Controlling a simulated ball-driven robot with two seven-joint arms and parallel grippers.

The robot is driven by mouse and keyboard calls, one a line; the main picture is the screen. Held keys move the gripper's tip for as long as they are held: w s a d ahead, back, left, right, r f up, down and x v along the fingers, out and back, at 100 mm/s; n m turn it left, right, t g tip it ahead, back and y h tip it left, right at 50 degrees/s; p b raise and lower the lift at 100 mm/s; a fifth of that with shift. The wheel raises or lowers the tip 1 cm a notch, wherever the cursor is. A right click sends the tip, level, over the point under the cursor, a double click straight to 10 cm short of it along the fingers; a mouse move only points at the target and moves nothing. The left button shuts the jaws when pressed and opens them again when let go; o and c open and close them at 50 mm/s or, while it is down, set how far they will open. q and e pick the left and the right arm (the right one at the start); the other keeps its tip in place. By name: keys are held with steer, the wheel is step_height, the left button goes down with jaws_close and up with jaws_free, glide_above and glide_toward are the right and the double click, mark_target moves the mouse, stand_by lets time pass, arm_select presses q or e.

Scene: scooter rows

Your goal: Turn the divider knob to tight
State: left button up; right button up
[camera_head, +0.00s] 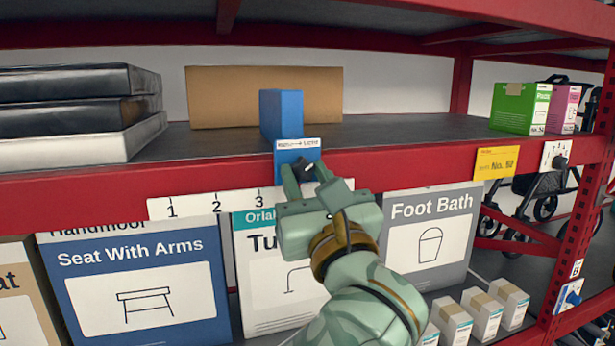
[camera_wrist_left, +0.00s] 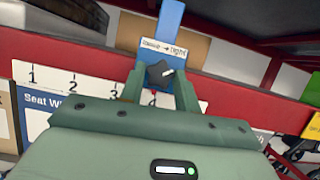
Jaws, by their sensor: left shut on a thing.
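The blue divider (camera_head: 281,115) stands upright on the shelf, with its blue front plate hanging over the red shelf edge. A white label (camera_head: 297,144) on the plate has an arrow; in the wrist view the label (camera_wrist_left: 163,49) reads "loose → tight". Below it is the dark divider knob (camera_wrist_left: 157,77), with a white mark pointing to the right. My left gripper (camera_head: 305,169) is shut on the knob, one finger on each side; the fingers also show in the wrist view (camera_wrist_left: 160,80). In the head view the knob is mostly hidden. My right gripper is out of view.
A numbered white strip (camera_head: 195,205) runs along the red shelf beam (camera_head: 100,202). A cardboard box (camera_head: 225,97) stands behind the divider; flat black boxes (camera_head: 70,95) lie at left. A green box (camera_head: 515,108) is far right. Boxes fill the shelf below. Bare shelf lies right of the divider.

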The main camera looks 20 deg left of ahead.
arm_select(q)
steer(key=m+h+p, duration=0.1)
steer(key=m, duration=0.1)
steer(key=m+t+h+p, duration=0.1)
steer(key=m+p, duration=0.1)
steer(key=m, duration=0.1)
steer(key=m+h+p, duration=0.1)
steer(key=m+p, duration=0.1)
steer(key=shift+s+a+r+m+h, duration=0.15)
steer(key=shift+r+m+h, duration=0.1)
steer(key=shift+m+h, duration=0.15)
steer(key=m+h+p, duration=0.1)
steer(key=m+p, duration=0.1)
steer(key=m, duration=0.1)
steer(key=shift+a+f+m+t+h, duration=0.1)
steer(key=shift+m+t+h, duration=0.2)
steer(key=shift+h, duration=0.1)
steer(key=m+h, duration=0.1)
steer(key=m, duration=0.2)
steer(key=m+h, duration=0.2)
steer(key=m, duration=0.1)
steer(key=shift+m+g, duration=0.3)
steer(key=shift+g, duration=0.1)
steer(key=m+g, duration=0.1)
steer(key=m, duration=0.2)
steer(key=m+g, duration=0.1)
steer(key=m, duration=0.2)
steer(key=shift+r+h, duration=0.2)
steer(key=shift+h, duration=0.1)
